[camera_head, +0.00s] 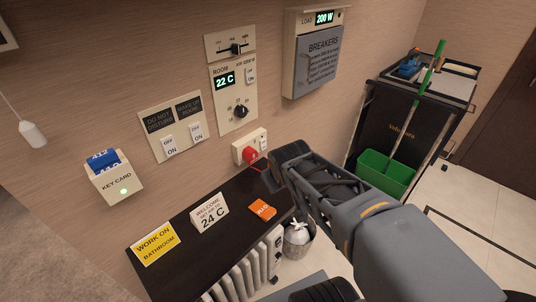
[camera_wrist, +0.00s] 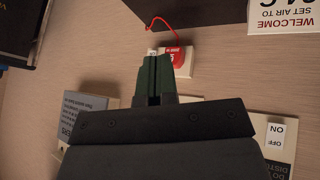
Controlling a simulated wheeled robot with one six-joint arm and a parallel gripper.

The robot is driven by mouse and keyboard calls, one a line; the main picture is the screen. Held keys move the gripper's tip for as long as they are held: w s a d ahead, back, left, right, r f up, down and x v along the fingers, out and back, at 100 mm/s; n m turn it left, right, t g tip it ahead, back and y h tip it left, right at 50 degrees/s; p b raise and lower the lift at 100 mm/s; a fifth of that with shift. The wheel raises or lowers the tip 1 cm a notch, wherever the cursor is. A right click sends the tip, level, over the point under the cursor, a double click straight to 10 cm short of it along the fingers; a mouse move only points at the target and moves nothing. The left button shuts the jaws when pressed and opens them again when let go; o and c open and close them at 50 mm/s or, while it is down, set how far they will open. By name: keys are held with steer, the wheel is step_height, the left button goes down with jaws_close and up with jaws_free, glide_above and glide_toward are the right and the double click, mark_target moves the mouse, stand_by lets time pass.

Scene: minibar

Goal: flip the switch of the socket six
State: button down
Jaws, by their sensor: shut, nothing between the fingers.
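A cream wall socket plate (camera_head: 240,148) holds a red plug or tag (camera_head: 250,155) with a red cord, and a small white switch is at its right side. No number six is readable on it. In the wrist view the red piece (camera_wrist: 179,57) is right of my fingertips, and a small part of the white switch (camera_wrist: 153,50) shows just beyond them. My gripper (camera_wrist: 154,57) is shut and empty, pointing at the socket's switch side. I cannot tell whether it touches. In the head view my gripper (camera_head: 272,172) is just right of and below the socket.
A dark counter (camera_head: 180,242) lies below, with a yellow sign (camera_head: 154,243), a white welcome card (camera_head: 209,214) and an orange packet (camera_head: 262,210). Above are the room thermostat (camera_head: 234,97) and breaker box (camera_head: 318,62). A cart with a green bucket (camera_head: 385,174) stands right.

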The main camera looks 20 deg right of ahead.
mark_target(264, 148)
steer(key=w+d+f+n+t+b, duration=0.4)
steer(key=w+d+n+t+b, duration=0.25)
steer(key=w+d+n, duration=0.4)
step_height(264, 148, down, 6)
steer(key=d+n+t+y+b, duration=0.2)
steer(key=n+y+b, duration=0.1)
steer(key=n+y, duration=0.5)
steer(key=shift+w+n, duration=0.45)
steer(key=shift+n, duration=0.8)
steer(key=shift+f+t, duration=0.1)
steer(key=shift+t, duration=0.15)
steer(key=x, duration=1.4)
steer(key=shift+a, duration=0.2)
